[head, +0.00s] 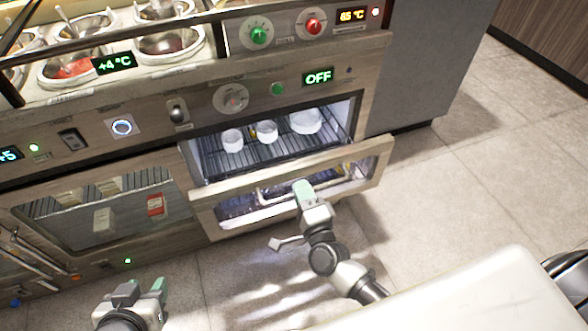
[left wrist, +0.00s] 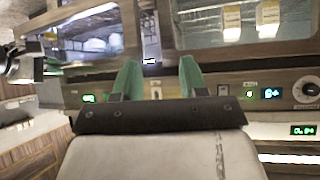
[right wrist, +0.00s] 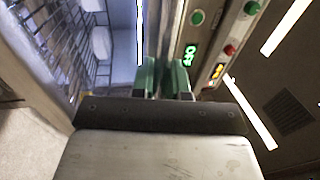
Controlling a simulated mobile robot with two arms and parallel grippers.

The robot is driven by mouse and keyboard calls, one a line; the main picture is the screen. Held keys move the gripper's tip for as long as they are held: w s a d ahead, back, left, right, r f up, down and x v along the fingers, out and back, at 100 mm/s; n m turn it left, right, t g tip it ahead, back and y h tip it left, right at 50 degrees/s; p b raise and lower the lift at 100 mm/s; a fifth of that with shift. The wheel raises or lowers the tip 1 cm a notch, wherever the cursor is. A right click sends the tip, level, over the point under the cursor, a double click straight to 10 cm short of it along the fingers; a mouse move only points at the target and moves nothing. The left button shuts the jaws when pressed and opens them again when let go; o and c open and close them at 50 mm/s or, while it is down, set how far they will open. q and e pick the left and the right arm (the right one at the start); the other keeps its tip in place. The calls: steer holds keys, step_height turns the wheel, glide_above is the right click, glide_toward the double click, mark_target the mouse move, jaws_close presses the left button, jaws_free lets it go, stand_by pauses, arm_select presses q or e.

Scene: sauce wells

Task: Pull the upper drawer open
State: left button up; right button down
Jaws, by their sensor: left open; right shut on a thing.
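The upper drawer (head: 225,212) has a wooden front frame with a glass window. Its front stands out from the cabinet, and the lit compartment behind shows a wire rack (head: 235,162) and white bowls (head: 305,121). I cannot tell whether the front is slid out or tilted. My right gripper (head: 303,188) is shut at the handle on this front and partly hides it. In the right wrist view its fingers (right wrist: 163,78) are close together, and what lies between them is hidden. My left gripper (head: 140,289) is open and empty, low at the left, apart from the cabinet.
A glass-fronted compartment (head: 90,232) is left of the drawer. Above are a knob panel (head: 233,98), an OFF display (head: 318,78) and sauce wells (head: 68,70). A white surface (head: 480,300) is at the lower right. The tiled floor (head: 480,190) on the right is clear.

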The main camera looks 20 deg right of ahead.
arm_select(q)
steer(key=s+a+f+g+y+p, duration=0.1)
steer(key=s+a+f+g+p, duration=0.1)
steer(key=s+g, duration=0.4)
steer(key=shift+s+a+y+p, duration=0.3)
steer(key=shift+s+a+p, duration=0.15)
steer(key=shift+s, duration=0.85)
arm_select(e)
steer(key=s, duration=1.7)
steer(key=shift+s+d, duration=0.15)
steer(key=shift+d, duration=0.15)
steer(key=c, duration=1.1)
jaws_free()
steer(key=shift+c, duration=0.2)
arm_select(q)
steer(key=shift+r, duration=0.1)
arm_select(e)
steer(key=s+f, duration=0.2)
steer(key=s, duration=0.8)
steer(key=shift+s+d, duration=0.2)
steer(key=shift+s, duration=0.1)
